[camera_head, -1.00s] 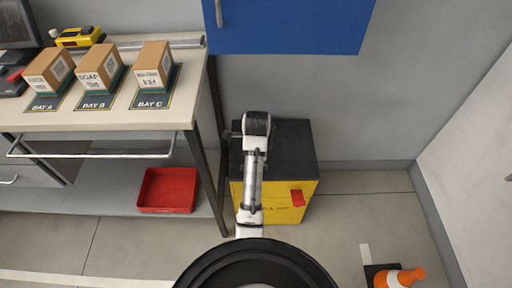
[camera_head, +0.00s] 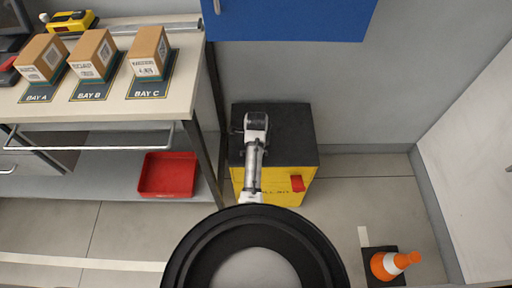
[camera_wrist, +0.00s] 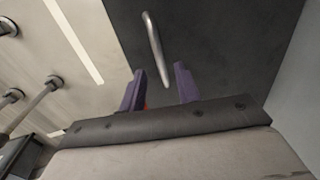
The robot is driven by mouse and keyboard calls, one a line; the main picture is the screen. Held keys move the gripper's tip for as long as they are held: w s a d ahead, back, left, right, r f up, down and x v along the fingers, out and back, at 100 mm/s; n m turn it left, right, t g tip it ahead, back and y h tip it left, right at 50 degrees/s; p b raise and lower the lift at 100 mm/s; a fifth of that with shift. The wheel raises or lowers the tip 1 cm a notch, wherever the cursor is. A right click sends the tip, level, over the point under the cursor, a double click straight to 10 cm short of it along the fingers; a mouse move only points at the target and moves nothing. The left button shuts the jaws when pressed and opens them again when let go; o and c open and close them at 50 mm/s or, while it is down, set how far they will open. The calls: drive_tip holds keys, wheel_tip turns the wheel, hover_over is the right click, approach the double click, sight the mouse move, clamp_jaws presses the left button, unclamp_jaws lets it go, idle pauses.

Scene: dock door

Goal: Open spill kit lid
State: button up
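The spill kit is a yellow box (camera_head: 278,180) on the floor with a black lid (camera_head: 290,130), which looks closed. A red latch (camera_head: 297,183) sits on its front face. In the head view my arm reaches over the left part of the lid and hides my gripper. In the wrist view my gripper (camera_wrist: 160,68) is open, its two purple fingers apart and empty over the dark lid (camera_wrist: 220,45). A metal bar handle (camera_wrist: 155,48) lies just beyond the fingertips, apart from them. A bit of red shows beside the left finger.
A workbench (camera_head: 100,112) with several cartons stands left of the kit, its leg close by. A red bin (camera_head: 168,174) sits on its lower shelf. A blue cabinet (camera_head: 290,18) hangs above. An orange cone (camera_head: 393,264) stands at lower right, with clear floor between.

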drive_tip(key=shift+w+f, duration=0.25)
drive_tip(key=shift+f, duration=0.75)
clamp_jaws()
